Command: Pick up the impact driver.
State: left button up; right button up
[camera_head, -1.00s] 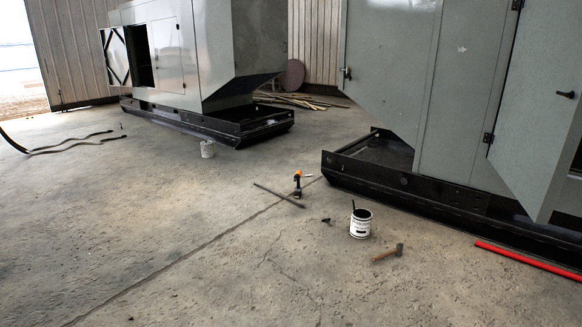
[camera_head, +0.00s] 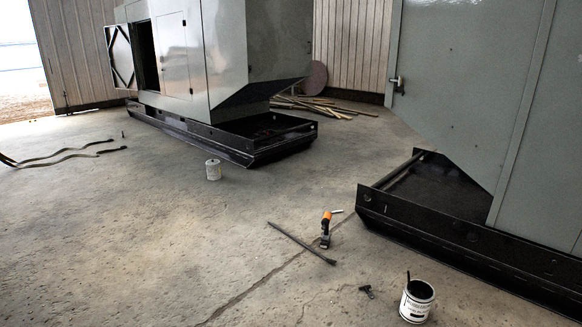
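The impact driver (camera_head: 325,229) is orange and black and stands on the concrete floor, right of centre in the head view. A thin dark bar (camera_head: 302,243) lies on the floor just left of it, close to its base. A small light-coloured thing (camera_head: 337,211) shows beside the driver's top; I cannot tell whether it is part of it. Neither of my grippers is in view.
A white paint can (camera_head: 417,301) and a small dark tool (camera_head: 367,291) are nearer. Another can (camera_head: 213,170) stands farther left. Grey enclosures on black skids (camera_head: 452,236) (camera_head: 245,150) stand right and behind. Straps (camera_head: 70,157) lie left. The floor at front left is clear.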

aim_at(326, 217)
jog(key=i+j, duration=0.1)
jog(key=i, duration=2.55)
jog(key=l+z, duration=0.05)
jog(key=l, duration=0.05)
